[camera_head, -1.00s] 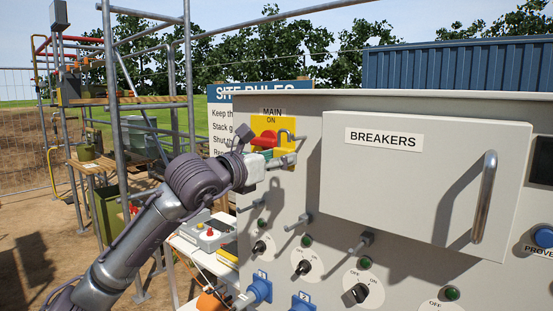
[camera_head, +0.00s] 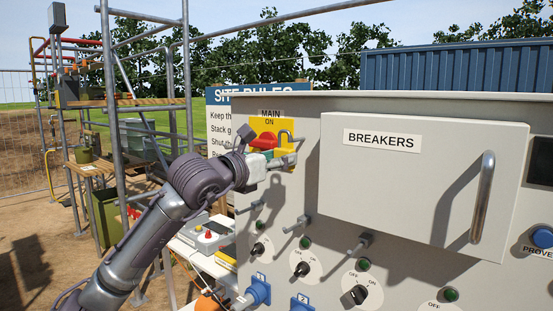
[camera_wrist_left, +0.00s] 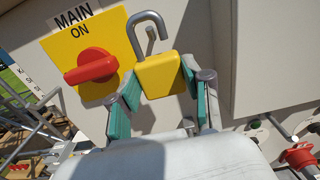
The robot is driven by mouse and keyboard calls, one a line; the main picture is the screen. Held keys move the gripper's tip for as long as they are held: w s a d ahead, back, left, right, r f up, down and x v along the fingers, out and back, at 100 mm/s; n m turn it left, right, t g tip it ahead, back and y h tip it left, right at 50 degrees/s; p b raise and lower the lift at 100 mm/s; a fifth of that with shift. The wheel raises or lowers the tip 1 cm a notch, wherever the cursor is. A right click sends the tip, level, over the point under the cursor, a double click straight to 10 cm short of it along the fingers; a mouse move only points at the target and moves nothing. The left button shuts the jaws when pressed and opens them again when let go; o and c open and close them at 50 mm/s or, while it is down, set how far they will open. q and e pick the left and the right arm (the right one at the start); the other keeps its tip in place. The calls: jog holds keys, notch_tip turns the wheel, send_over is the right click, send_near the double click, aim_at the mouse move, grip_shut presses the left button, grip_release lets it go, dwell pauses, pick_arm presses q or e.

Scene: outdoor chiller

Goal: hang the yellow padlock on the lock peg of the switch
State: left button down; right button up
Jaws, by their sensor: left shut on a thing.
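The yellow padlock (camera_wrist_left: 162,76) is held between the fingers of my left gripper (camera_wrist_left: 163,92), with its grey shackle (camera_wrist_left: 147,17) pointing up. In the head view my left gripper (camera_head: 282,161) is at the switch, and the padlock's shackle (camera_head: 287,134) shows above its fingers. The switch has a yellow plate (camera_wrist_left: 65,50) marked MAIN ON and a red handle (camera_wrist_left: 92,65). The padlock is just right of the handle. A short grey peg-like part (camera_wrist_left: 151,34) shows inside the shackle's loop; I cannot tell whether the shackle is around it. My right gripper is out of view.
The grey panel carries a BREAKERS door (camera_head: 420,190) with a long handle (camera_head: 483,197), right of my gripper. Several pegs (camera_head: 297,225), knobs and blue sockets (camera_head: 258,290) stick out below. Scaffolding stands at the left.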

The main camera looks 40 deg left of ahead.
pick_arm(q)
jog(key=shift+w+d+p, duration=0.2)
jog(key=shift+w+p, duration=0.5)
jog(key=shift+w, duration=1.3)
jog(key=shift+f+b, duration=0.6)
jog(key=shift+b, duration=0.2)
grip_release()
jog(key=shift+f, duration=0.1)
